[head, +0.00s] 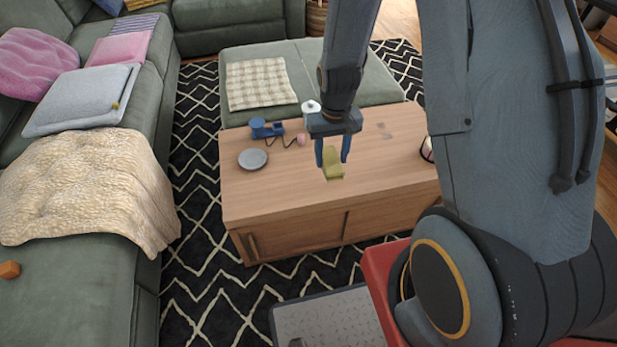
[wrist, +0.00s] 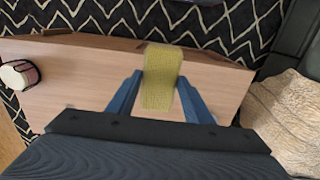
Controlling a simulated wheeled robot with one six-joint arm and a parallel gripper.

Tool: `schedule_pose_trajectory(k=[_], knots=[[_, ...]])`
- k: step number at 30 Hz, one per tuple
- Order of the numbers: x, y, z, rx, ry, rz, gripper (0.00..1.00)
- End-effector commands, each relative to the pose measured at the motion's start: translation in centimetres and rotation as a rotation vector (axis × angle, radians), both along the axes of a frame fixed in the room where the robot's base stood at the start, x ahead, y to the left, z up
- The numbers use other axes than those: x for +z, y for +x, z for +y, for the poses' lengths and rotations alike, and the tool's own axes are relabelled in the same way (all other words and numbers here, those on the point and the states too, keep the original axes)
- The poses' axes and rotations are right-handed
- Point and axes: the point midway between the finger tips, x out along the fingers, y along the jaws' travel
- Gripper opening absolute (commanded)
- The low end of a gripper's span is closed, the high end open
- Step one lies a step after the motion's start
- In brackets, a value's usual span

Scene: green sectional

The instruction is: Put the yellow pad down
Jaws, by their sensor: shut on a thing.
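The yellow pad (head: 333,164) is a small yellow-green piece hanging down between the blue fingers of my gripper (head: 333,152). In the wrist view the pad (wrist: 161,78) sits between the two fingertips of my gripper (wrist: 160,92), with its far end reaching past them. My gripper is shut on it. Both are over the wooden coffee table (head: 290,185), near its front half. I cannot tell from these views how far the pad is above the tabletop, or whether it touches it.
On the table stand a grey plate (head: 253,159), a blue object (head: 266,129) with a dark cord, a small pink thing (head: 301,140) and a white object (head: 311,107). A dark-and-pink round item (wrist: 19,74) is at the table's edge. The front left tabletop is clear. The green sofa (head: 85,270) is left.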

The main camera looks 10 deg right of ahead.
Motion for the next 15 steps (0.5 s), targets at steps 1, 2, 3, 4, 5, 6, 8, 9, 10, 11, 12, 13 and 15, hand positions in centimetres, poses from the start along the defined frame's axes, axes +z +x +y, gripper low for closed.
schedule_pose_trajectory(k=[1, 2, 3, 4, 5, 6, 8, 9, 10, 11, 12, 13, 15], knots=[[-1.0, 0.7, -0.1, -0.001, 0.000, -0.002, 0.25], [-1.4, 1.0, -0.1, -0.001, 0.000, -0.003, 0.25], [-1.9, 1.5, 0.0, -0.001, 0.000, -0.003, 0.25], [-2.3, 1.9, 0.0, -0.001, 0.000, -0.003, 0.25], [-2.7, 2.3, 0.0, 0.000, 0.000, -0.003, 0.25], [-3.3, 2.9, 0.1, 0.001, 0.000, -0.004, 0.25], [-4.1, 3.7, 0.1, 0.003, 0.000, -0.003, 0.25], [-4.6, 4.2, 0.2, 0.003, 0.000, -0.004, 0.25], [-4.9, 4.6, 0.2, 0.004, 0.000, -0.003, 0.25], [-5.3, 5.0, 0.2, 0.004, 0.000, -0.003, 0.25], [-5.7, 5.5, 0.2, 0.004, 0.000, -0.004, 0.25], [-6.1, 5.9, 0.2, 0.003, 0.000, -0.004, 0.25], [-6.9, 6.8, 0.2, 0.003, 0.000, -0.004, 0.25]])
